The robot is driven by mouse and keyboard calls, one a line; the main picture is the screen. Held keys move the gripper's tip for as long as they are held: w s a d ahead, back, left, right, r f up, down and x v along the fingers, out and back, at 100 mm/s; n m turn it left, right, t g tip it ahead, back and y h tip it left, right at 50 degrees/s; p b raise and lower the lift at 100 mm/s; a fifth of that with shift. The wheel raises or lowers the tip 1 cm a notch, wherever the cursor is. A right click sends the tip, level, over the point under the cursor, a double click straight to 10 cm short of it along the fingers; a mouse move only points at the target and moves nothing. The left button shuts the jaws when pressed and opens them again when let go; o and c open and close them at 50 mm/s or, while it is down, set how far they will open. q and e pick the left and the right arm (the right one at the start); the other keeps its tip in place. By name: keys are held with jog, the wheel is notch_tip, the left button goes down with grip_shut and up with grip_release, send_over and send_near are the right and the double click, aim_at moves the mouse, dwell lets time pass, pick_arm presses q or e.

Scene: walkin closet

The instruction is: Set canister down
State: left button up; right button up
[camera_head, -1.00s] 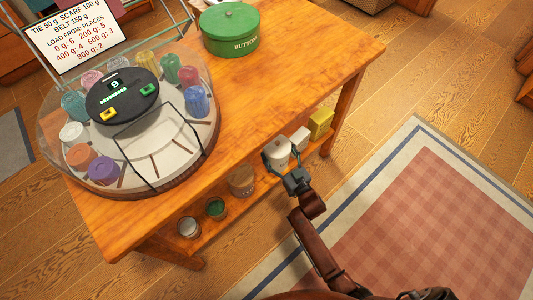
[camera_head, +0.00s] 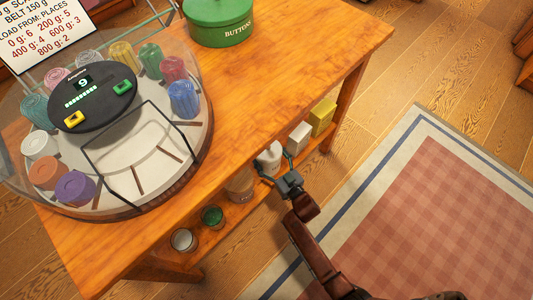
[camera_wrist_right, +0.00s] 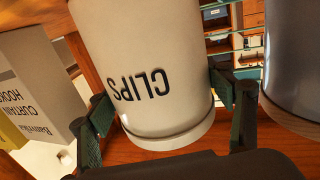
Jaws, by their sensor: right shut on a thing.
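The white canister (camera_head: 269,161), lettered CLIPS, is at the lower shelf (camera_head: 222,231) under the wooden table's front edge, between a brown jar and a white box. My right gripper (camera_head: 273,176) is shut on it from the front. In the right wrist view the canister (camera_wrist_right: 145,65) fills the middle, its lettering upside down, with a finger of the gripper (camera_wrist_right: 165,112) on each side. Whether its base touches the shelf is hidden. My left gripper is not in view.
A brown jar (camera_head: 240,185) stands close left of the canister. A white box (camera_head: 299,137) and yellow box (camera_head: 322,116) stand to its right. The tabletop (camera_head: 270,75) overhangs the shelf and carries a domed carousel and green tin (camera_head: 220,22).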

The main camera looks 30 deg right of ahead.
jog(key=shift+r, duration=0.2)
jog(key=shift+f, duration=0.2)
jog(key=o, duration=1.3)
jog(key=shift+f, duration=0.1)
jog(key=shift+o, duration=0.2)
